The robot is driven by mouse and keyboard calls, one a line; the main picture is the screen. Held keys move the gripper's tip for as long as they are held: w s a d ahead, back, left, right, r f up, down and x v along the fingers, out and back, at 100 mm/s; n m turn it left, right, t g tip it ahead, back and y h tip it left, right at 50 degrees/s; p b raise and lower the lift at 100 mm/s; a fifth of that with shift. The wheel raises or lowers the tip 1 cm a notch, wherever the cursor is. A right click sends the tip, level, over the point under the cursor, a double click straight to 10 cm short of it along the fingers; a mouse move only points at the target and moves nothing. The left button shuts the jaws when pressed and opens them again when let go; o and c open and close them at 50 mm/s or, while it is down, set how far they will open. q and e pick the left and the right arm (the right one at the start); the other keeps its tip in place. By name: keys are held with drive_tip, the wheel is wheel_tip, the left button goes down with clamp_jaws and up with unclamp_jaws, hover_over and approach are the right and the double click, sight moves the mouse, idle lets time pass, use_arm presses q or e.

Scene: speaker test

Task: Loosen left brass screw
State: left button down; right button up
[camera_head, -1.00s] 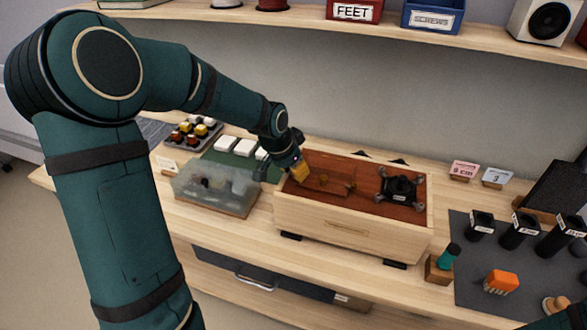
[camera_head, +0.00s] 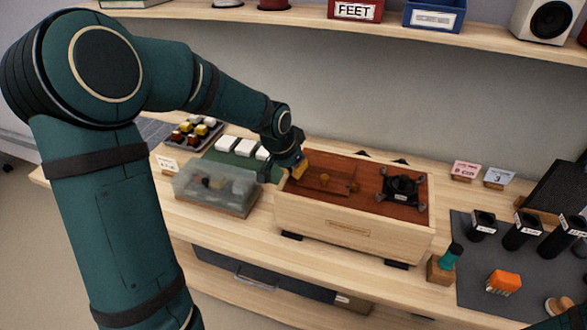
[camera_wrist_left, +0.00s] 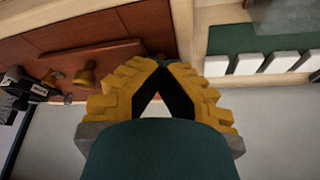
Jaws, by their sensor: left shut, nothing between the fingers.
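The open wooden speaker box (camera_head: 350,228) has a red-brown inside panel. Two brass screws stand on that panel: the left one (camera_head: 325,178) and the right one (camera_head: 354,186). In the left wrist view the left screw (camera_wrist_left: 86,76) and the right screw (camera_wrist_left: 53,77) show to the left of my fingers. My left gripper (camera_head: 301,170) is at the box's left end, beside the left screw and apart from it. Its yellow fingers (camera_wrist_left: 160,62) meet at the tips with nothing between them. My right gripper is out of view.
A black part (camera_head: 403,187) sits at the box's right end. A clear-lidded bin (camera_head: 215,190), white blocks (camera_head: 246,148) and a tray of small parts (camera_head: 195,130) stand to the left. Black cylinders (camera_head: 522,230) and an orange item (camera_head: 503,282) stand on a dark mat to the right.

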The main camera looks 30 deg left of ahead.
use_arm(q)
drive_tip(key=c, duration=0.9)
unclamp_jaws()
drive_tip(key=shift+w+d+f, duration=0.1)
drive_tip(key=shift+w, duration=0.15)
drive_tip(key=shift+c, duration=0.2)
drive_tip(key=shift+s, duration=0.15)
drive_tip(key=v, duration=1.2)
